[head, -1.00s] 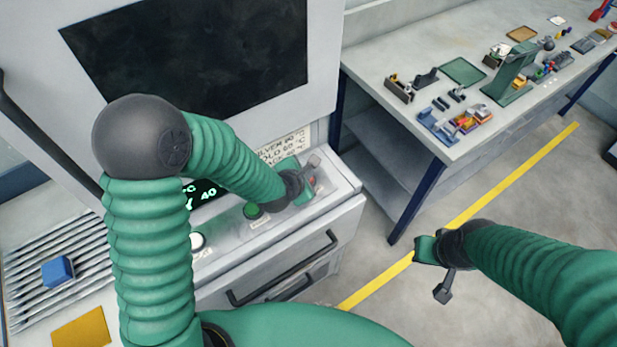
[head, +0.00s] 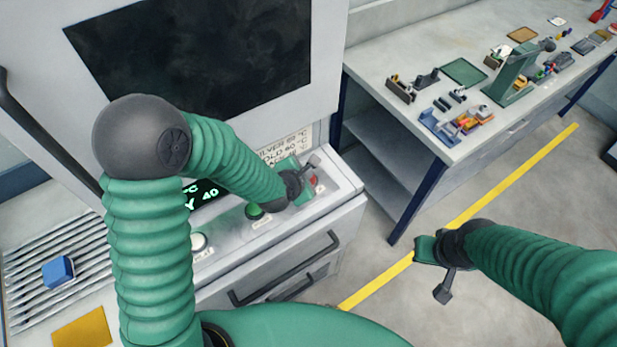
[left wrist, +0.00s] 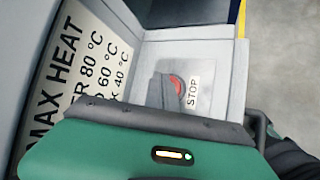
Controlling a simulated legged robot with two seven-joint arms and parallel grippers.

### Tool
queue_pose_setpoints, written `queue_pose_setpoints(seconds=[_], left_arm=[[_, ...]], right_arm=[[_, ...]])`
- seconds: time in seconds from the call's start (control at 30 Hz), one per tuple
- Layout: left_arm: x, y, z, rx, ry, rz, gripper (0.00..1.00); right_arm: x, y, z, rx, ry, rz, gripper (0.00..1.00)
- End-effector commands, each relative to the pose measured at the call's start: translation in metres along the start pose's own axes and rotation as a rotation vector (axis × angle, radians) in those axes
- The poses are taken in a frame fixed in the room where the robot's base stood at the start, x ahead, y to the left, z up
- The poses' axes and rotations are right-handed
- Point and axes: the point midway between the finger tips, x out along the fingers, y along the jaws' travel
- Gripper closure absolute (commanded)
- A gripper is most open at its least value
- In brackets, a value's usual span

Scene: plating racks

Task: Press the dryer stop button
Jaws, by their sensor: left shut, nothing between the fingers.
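The red stop button (head: 314,181) is at the right end of the dryer's control ledge, partly hidden by my left gripper (head: 312,162). My left gripper is shut and empty, just above and beside the button; I cannot tell if it touches. In the left wrist view the round red button (left wrist: 177,86) shows beside a white STOP label (left wrist: 193,92), and a grey shadow lies next to it. My right gripper (head: 433,272) hangs over the floor to the right, away from the dryer; its finger gap is unclear.
A green button (head: 254,211) and a white button (head: 198,241) sit further left on the ledge, near a display reading 40. Drawer handles (head: 285,270) stick out below. A workbench (head: 400,60) with several small parts stands to the right. A blue block (head: 58,271) lies on the left rack.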

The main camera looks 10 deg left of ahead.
Motion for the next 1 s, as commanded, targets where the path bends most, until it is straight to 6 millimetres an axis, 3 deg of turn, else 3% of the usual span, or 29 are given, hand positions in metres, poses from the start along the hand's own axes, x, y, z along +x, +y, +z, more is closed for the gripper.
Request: queue_pose_setpoints(seconds=[1.0], left_arm=[[0.007, -0.007, -0.006, 0.000, 0.000, 0.000, 1.00]], right_arm=[[0.010, 0.000, 0.002, 0.000, 0.000, 0.000, 1.00]])
